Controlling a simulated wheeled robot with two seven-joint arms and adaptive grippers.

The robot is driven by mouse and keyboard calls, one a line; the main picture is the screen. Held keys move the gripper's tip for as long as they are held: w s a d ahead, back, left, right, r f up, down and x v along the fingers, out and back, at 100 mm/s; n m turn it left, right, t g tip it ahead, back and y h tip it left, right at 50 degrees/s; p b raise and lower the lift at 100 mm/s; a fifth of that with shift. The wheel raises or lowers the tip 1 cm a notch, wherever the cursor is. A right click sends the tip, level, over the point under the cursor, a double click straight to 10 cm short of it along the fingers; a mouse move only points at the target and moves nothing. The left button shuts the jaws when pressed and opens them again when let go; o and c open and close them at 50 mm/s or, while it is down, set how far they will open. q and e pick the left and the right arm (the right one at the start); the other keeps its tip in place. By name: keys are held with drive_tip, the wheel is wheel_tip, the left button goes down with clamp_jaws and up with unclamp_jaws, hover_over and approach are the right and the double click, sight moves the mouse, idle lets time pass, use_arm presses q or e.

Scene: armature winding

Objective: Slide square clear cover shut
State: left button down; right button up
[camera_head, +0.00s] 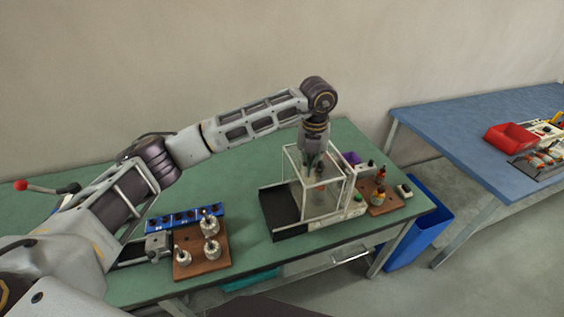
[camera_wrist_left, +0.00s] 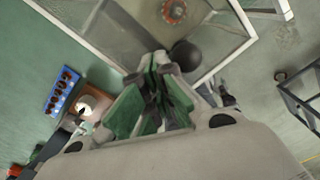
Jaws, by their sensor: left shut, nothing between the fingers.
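The square clear cover (camera_head: 328,204) is a box of see-through panels in a white frame, standing on a machine on the green table in the head view. It stands over the right part of the machine; a dark bed (camera_head: 279,206) lies uncovered to its left. My left gripper (camera_head: 313,163) points down at the top of the cover, shut and empty. In the left wrist view, the shut fingers (camera_wrist_left: 160,62) overlap the cover's white frame (camera_wrist_left: 75,29) and clear panel. I cannot tell whether they touch it. My right gripper is in neither view.
A brown board (camera_head: 202,258) with several metal armatures and a blue rack (camera_head: 185,218) sit at the left. A second wooden board (camera_head: 380,207) and a small switch box (camera_head: 403,191) sit right of the machine. A blue bin (camera_head: 420,235) stands on the floor beside the table.

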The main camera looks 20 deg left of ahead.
use_arm(q)
drive_tip(key=shift+w+d, duration=0.7)
drive_tip(key=shift+d, duration=0.35)
drive_tip(key=shift+s+a+r+p, duration=0.15)
drive_tip(key=shift+r+p, duration=0.15)
drive_tip(key=shift+r, duration=0.6)
drive_tip(key=shift+a+r+p, duration=0.1)
drive_tip(key=shift+r+p, duration=0.2)
drive_tip(key=shift+r, duration=0.55)
drive_tip(key=r, duration=0.1)
drive_tip(key=r+p, duration=0.1)
drive_tip(key=a+r, duration=0.1)
drive_tip(key=r, duration=0.1)
drive_tip(key=shift+s, duration=0.35)
drive_tip(key=shift+f, duration=0.1)
